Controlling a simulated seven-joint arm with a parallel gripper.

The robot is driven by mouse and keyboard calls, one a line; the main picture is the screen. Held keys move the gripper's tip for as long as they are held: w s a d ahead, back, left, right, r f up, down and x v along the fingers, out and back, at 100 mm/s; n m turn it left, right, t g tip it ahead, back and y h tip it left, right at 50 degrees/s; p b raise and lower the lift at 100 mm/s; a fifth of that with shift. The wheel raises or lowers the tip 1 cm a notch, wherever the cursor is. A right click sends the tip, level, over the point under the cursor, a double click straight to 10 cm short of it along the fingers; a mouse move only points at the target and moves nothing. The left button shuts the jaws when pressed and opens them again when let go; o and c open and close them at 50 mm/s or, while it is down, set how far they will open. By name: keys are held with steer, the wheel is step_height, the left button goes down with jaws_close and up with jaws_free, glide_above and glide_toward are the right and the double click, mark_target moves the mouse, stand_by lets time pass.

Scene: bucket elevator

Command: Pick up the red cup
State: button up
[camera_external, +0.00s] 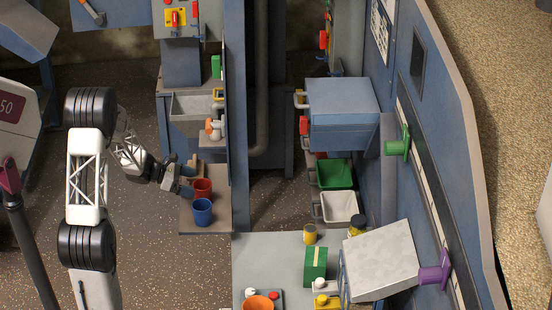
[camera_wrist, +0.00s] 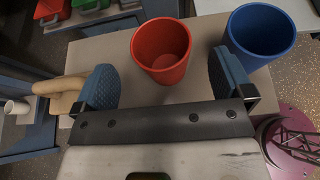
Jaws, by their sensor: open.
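The red cup (camera_wrist: 161,52) stands upright and looks empty in the wrist view, just beyond and between the two fingers of my gripper (camera_wrist: 165,88). The fingers are open with blue pads, and they are apart from the cup. In the external view the red cup (camera_external: 203,187) stands on a small shelf (camera_external: 211,222), and my gripper (camera_external: 182,181) is at its left side. The lower part of the cup is partly hidden there by the blue cup.
A blue cup (camera_wrist: 261,34) stands close to the right finger; it also shows in the external view (camera_external: 203,212). A tan, wooden-looking object (camera_wrist: 62,85) lies beside the left finger. A blue post (camera_external: 241,120) rises along the shelf's right edge.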

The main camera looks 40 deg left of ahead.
mark_target(202, 186)
steer(key=shift+x, duration=2.5)
steer(key=shift+r, duration=0.1)
steer(key=c, duration=1)
